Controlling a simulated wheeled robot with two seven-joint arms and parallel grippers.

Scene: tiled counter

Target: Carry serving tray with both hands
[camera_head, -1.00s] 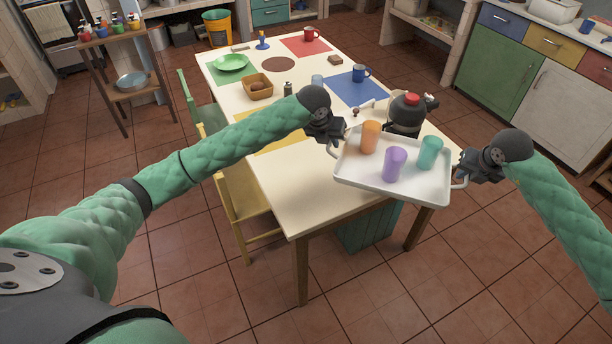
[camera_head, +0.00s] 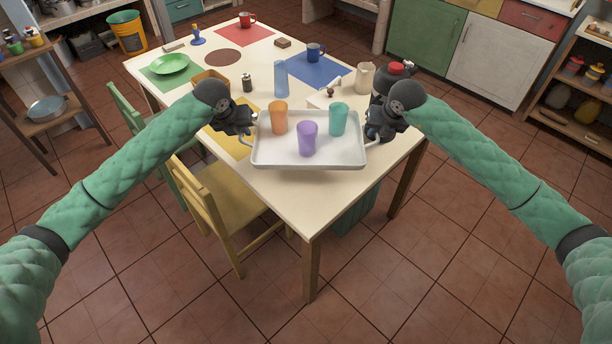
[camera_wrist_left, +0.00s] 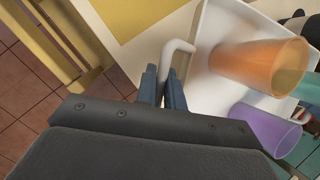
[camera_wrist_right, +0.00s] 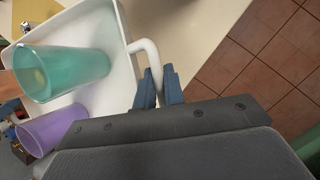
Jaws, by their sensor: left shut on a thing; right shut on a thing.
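The white serving tray (camera_head: 290,157) is level, over the near end of the table in the head view; I cannot tell whether it touches the tabletop. On it stand an orange cup (camera_head: 279,117), a purple cup (camera_head: 307,138) and a teal cup (camera_head: 338,119), all upright. My left gripper (camera_head: 246,130) is shut on the tray's left handle, which shows between the fingers in the left wrist view (camera_wrist_left: 172,75). My right gripper (camera_head: 372,133) is shut on the right handle, seen in the right wrist view (camera_wrist_right: 152,65).
The cream table (camera_head: 290,205) holds a blue cup (camera_head: 281,78), a pitcher (camera_head: 365,78), a dark red-topped pot (camera_head: 396,70) partly behind my right gripper, a dark shaker (camera_head: 247,83) and a green plate (camera_head: 170,64). A yellow chair (camera_head: 225,200) stands at the table's left side.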

